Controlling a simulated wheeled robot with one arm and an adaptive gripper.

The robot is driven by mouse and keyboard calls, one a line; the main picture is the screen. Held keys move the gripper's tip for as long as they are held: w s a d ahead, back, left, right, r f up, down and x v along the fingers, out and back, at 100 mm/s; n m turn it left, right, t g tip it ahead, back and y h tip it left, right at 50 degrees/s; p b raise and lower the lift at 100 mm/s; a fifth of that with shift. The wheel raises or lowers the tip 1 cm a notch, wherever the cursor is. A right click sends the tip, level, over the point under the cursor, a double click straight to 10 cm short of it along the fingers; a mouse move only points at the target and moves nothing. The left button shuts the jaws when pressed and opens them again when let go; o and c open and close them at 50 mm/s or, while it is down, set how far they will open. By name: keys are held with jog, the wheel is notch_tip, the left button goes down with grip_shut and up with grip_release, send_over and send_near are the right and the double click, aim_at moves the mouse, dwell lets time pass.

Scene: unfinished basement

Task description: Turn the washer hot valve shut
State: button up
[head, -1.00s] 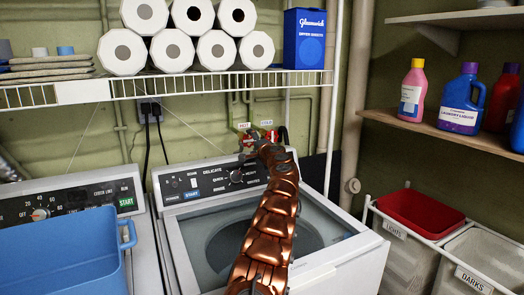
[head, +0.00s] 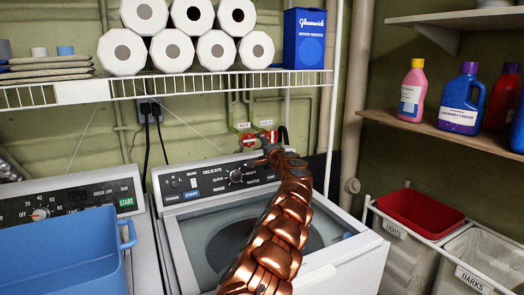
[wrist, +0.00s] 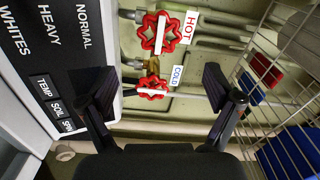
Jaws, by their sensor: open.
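The washer hot valve is a red lobed handwheel with a white bar across it, beside a HOT tag, at the top of the wrist view (wrist: 160,33). In the head view the hot valve (head: 249,139) shows left of my gripper on the back wall. The cold valve (wrist: 152,88), a similar red wheel with a COLD tag, lies between my fingers in the wrist view. My gripper (wrist: 160,84) is open and empty, its fingers apart from both wheels as far as I can tell. In the head view my gripper (head: 268,153) is small and partly hidden by my arm.
The washer (head: 340,250) and its control panel stand below the valves. A wire shelf (head: 200,84) with rolls hangs above. A blue basket (head: 70,255) stands at left, hampers at right.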

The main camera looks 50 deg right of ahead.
jog(key=shift+a+v, duration=0.2)
jog(key=shift+v, duration=0.8)
dwell(0.3)
